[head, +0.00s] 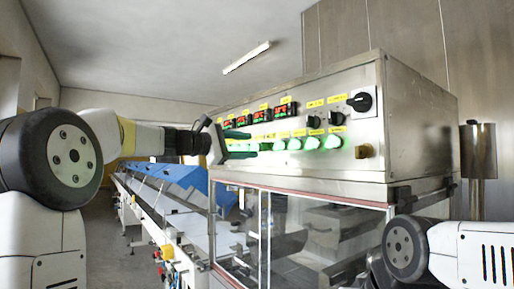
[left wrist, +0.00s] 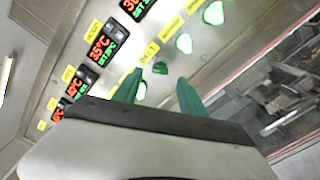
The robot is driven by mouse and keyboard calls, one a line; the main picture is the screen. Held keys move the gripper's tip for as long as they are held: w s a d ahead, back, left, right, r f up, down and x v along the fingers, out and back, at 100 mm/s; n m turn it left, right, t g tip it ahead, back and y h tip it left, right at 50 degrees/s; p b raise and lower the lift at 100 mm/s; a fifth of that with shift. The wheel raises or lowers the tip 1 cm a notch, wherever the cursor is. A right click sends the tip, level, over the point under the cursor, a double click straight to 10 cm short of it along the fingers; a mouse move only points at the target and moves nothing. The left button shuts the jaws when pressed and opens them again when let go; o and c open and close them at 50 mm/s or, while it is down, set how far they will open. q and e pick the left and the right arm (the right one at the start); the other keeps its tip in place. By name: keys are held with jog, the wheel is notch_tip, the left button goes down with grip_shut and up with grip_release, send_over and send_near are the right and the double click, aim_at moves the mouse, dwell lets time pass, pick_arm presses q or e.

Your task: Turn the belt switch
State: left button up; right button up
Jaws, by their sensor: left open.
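The control panel (head: 300,118) has a row of green-lit switches (head: 294,144) below red displays. My left gripper (head: 245,145) is open in front of the panel's left end, its two green fingers pointing at the switch row. In the left wrist view the open fingers (left wrist: 160,78) stand near one lit switch (left wrist: 140,91), which shows between them, partly covered. A yellow label (left wrist: 150,52) beside it seems to read BELT, but the print is small. I cannot tell whether the fingers touch the switch. My right gripper is out of view.
A black rotary knob (head: 360,102) and smaller black knobs (head: 314,121) sit on the panel's right part. Below the panel is a clear-walled enclosure (head: 300,235). A long conveyor with blue covers (head: 170,185) runs away to the left.

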aim_at(262, 146)
pick_arm(q)
jog(key=shift+x, duration=2.35)
jog(key=shift+c, duration=0.4)
grip_shut()
